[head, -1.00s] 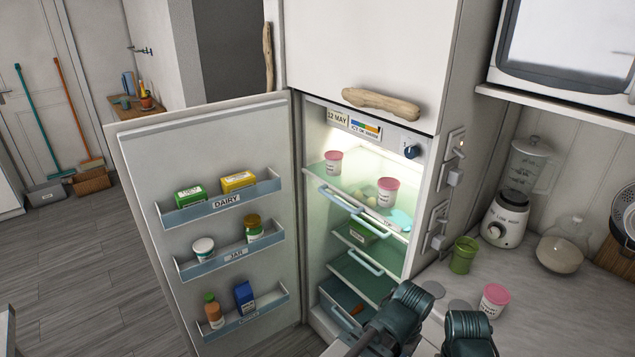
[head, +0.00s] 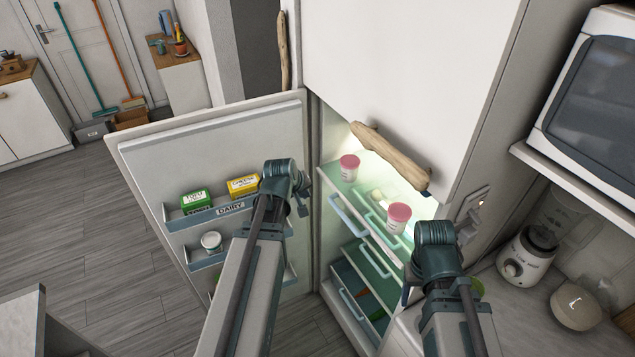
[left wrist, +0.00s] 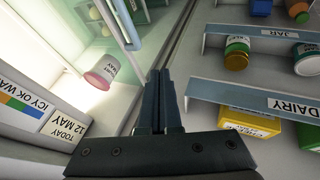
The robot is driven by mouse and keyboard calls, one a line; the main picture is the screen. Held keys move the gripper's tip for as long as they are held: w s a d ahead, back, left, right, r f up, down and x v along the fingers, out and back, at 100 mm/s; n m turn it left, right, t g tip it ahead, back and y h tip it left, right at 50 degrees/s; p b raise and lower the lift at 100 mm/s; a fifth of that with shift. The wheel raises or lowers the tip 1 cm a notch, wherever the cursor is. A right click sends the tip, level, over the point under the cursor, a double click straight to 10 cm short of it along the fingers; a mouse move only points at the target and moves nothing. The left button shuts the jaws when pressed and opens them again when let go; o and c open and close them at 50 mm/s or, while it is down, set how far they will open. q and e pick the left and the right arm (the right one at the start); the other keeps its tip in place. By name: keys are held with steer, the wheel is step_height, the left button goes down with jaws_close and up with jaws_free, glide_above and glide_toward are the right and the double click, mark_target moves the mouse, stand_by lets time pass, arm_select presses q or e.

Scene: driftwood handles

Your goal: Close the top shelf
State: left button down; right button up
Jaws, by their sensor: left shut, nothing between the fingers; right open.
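The top shelf is a greenish glass shelf (head: 358,191) in the open fridge, with a light blue handle (head: 349,217) along its front. Two pink-lidded cups stand on it, one at the back left (head: 349,168) and one at the front right (head: 398,217). How far it is pulled out is hard to tell. My left gripper (head: 303,201) is shut and empty, left of the shelf by the open door. In the left wrist view its fingers (left wrist: 159,98) point past a pink-lidded cup (left wrist: 103,72) and the handle (left wrist: 127,25). My right gripper (head: 408,288) is open, low at the fridge's right side, fingers partly hidden.
The open fridge door (head: 150,150) with loaded racks stands left. Lower shelf (head: 366,260) and drawer (head: 350,303) handles sit below. A driftwood handle (head: 390,157) juts above the opening. A counter with a blender (head: 525,257) is right.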

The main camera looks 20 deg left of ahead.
mark_target(367, 181)
arm_select(q)
steer(key=w+d+f+b, duration=0.2)
steer(key=w+f+b, duration=0.6)
steer(key=f+b, duration=0.1)
steer(key=shift+w+d, duration=0.15)
steer(key=shift+w, duration=0.1)
stand_by(0.5)
steer(key=w+d, duration=0.3)
steer(key=w, duration=0.1)
steer(key=w+d, duration=0.4)
steer(key=w, duration=0.1)
steer(key=w+d, duration=0.4)
steer(key=w, duration=0.1)
steer(key=shift+w+d, duration=0.1)
steer(key=shift+w, duration=0.1)
steer(key=shift+s, duration=0.2)
